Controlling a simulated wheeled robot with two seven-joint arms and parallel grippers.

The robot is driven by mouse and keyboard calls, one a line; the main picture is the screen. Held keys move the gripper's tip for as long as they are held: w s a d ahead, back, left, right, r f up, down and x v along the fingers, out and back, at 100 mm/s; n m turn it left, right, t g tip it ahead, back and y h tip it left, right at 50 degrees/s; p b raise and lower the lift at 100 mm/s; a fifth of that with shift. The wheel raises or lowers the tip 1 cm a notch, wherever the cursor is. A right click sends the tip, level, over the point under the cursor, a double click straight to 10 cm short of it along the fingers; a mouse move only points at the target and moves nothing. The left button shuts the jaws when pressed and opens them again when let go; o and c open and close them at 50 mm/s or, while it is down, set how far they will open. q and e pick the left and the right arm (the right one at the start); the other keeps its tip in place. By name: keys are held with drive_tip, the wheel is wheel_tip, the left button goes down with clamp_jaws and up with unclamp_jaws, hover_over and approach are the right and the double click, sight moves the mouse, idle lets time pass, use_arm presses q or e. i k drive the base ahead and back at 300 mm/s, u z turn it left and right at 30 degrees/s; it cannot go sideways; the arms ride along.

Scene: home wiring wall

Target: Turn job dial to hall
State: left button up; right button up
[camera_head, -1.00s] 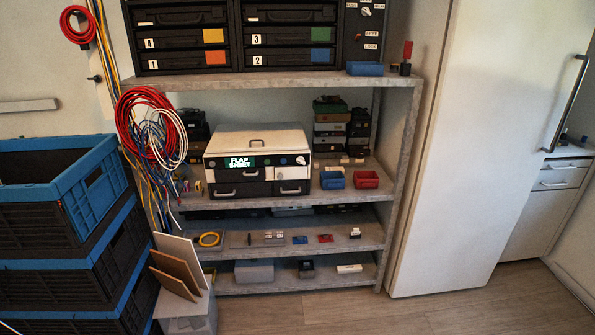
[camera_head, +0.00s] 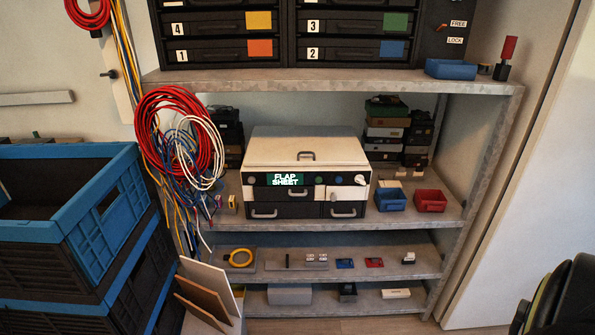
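A grey-white box (camera_head: 306,146) with a front control strip sits on the middle shelf. Its green display (camera_head: 285,180) reads "FLAP SHEET". A pale knob (camera_head: 361,180) is at the right end of the strip, with a green button (camera_head: 318,182) and a blue button (camera_head: 339,181) to its left. The knob appears tilted, but its markings are too small to read. No label naming a job dial or hall is legible. Neither of my grippers is in view.
Dark drawers (camera_head: 340,51) stand on the top shelf, beside a panel marked FREE and LOCK. Blue crates (camera_head: 95,200) and hanging cables (camera_head: 180,140) are at left. A blue bin (camera_head: 390,199) and red bin (camera_head: 430,200) sit right of the box. A dark shape (camera_head: 560,300) enters lower right.

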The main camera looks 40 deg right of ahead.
sight(359, 178)
drive_tip(key=z, duration=0.2)
drive_tip(key=i, duration=1.1)
drive_tip(key=z, duration=0.7)
